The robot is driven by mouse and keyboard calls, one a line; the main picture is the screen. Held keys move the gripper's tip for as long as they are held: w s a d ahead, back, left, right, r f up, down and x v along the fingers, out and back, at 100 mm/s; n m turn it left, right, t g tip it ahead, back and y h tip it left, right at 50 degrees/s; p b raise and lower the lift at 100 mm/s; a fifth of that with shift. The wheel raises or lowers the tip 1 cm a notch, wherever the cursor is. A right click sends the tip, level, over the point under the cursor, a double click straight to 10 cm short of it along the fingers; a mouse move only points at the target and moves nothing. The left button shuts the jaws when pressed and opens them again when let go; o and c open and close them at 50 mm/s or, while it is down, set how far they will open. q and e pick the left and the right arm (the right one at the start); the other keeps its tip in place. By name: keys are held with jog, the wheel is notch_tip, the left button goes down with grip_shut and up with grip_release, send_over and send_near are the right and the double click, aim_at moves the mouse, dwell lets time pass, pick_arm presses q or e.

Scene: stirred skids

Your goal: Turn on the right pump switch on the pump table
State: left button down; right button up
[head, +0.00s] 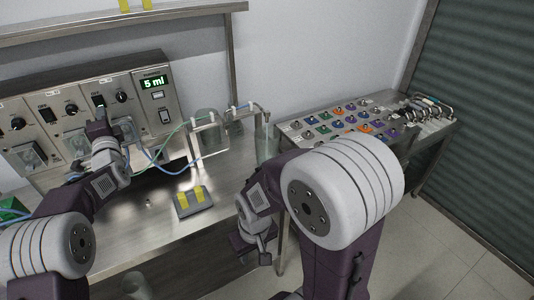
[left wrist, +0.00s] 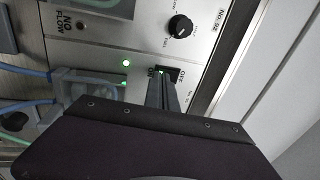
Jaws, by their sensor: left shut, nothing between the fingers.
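A metal pump panel (head: 72,92) stands at the back left of the steel table (head: 165,225), with several black switches and knobs. The right pump's switch (head: 98,100) sits left of its black knob (head: 121,97). My left gripper (head: 101,112) is shut and empty at this switch. In the left wrist view, its fingertips (left wrist: 161,82) overlap the lower left of the switch (left wrist: 172,73); contact is unclear.
A display unit (head: 153,92) reading "5 ml" adjoins the pumps on the right. A small grey block with yellow strips (head: 193,200) lies on the table. A bench of coloured parts (head: 345,122) stands right.

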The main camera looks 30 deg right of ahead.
jog(key=shift+f, duration=0.1)
dwell(0.3)
jog(key=shift+r+p, duration=1.25)
jog(key=shift+p, duration=0.05)
